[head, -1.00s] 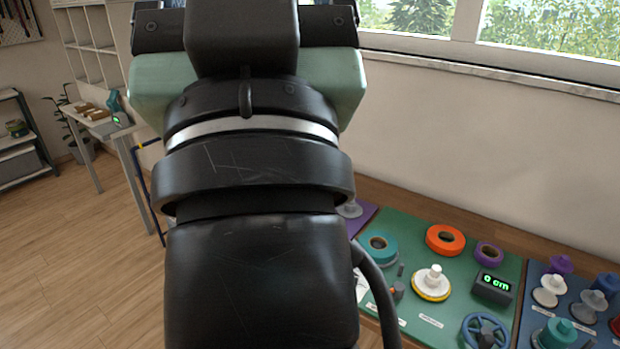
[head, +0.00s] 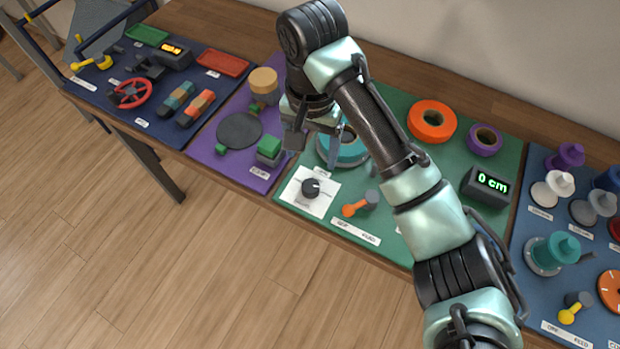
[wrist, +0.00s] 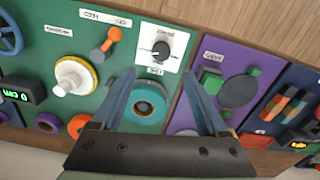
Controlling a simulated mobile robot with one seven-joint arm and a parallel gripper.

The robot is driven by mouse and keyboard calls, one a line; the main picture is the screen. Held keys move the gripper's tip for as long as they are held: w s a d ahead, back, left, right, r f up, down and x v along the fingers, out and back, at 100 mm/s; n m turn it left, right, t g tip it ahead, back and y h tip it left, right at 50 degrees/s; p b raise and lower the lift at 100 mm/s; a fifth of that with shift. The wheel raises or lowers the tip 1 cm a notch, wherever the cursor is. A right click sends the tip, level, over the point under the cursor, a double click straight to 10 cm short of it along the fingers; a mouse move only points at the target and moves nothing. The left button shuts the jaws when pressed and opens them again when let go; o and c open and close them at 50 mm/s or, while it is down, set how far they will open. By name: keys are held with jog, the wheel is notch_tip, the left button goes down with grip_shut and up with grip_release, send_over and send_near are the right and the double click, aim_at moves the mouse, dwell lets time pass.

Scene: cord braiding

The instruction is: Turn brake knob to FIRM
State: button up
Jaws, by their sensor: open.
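The brake knob (head: 311,187) is a small black dial with a white pointer mark, on a white plate (head: 322,204) at the front left of the green panel. In the head view its mark points roughly right. The plate's lettering is too small to read. The knob (wrist: 161,50) also shows in the wrist view, just beyond the fingertips and roughly centred between them. My gripper (head: 314,154) is open and empty, above and behind the knob, over the teal ring. Its two blue-grey fingers (wrist: 158,75) straddle the line toward the knob without touching it.
A teal ring (wrist: 146,106) lies right behind the knob plate. An orange lever (head: 357,205) stands close to its right. A green block (head: 269,149) sits on the purple panel to the left. A display (head: 486,188) reads 0 cm. Open floor lies in front of the bench.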

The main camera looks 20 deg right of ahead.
aim_at(311, 186)
notch_tip(311, 186, down, 12)
jog(key=shift+r+b, duration=0.2)
jog(key=shift+b, duration=0.2)
grip_shut()
